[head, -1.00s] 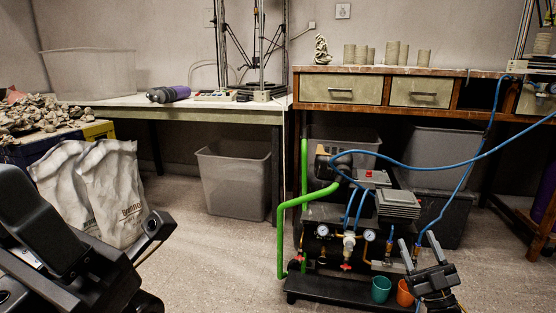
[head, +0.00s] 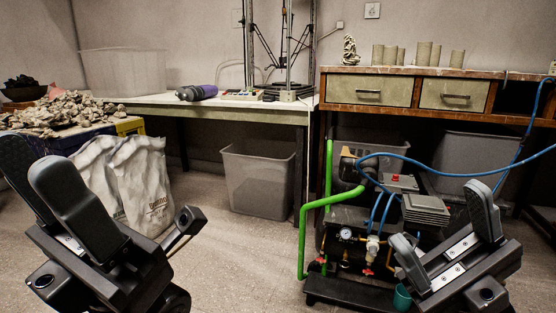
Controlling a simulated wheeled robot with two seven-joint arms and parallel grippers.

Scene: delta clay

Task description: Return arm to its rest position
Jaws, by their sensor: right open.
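My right gripper (head: 446,240) is at the lower right in the head view, its two fingers spread apart and nothing between them. It stands in front of the right side of the compressor (head: 350,262) and hides part of it. My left gripper (head: 52,202) is at the lower left, with large dark finger pads. Its pads overlap in this view, so I cannot tell how far apart they are. No object shows in it.
A teal cup (head: 402,297) stands partly behind my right gripper. White sacks (head: 142,185) stand behind my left gripper. A grey bin (head: 258,180) is under the white table (head: 220,105). A blue hose (head: 430,166) runs above the compressor. Open floor (head: 235,255) lies between my grippers.

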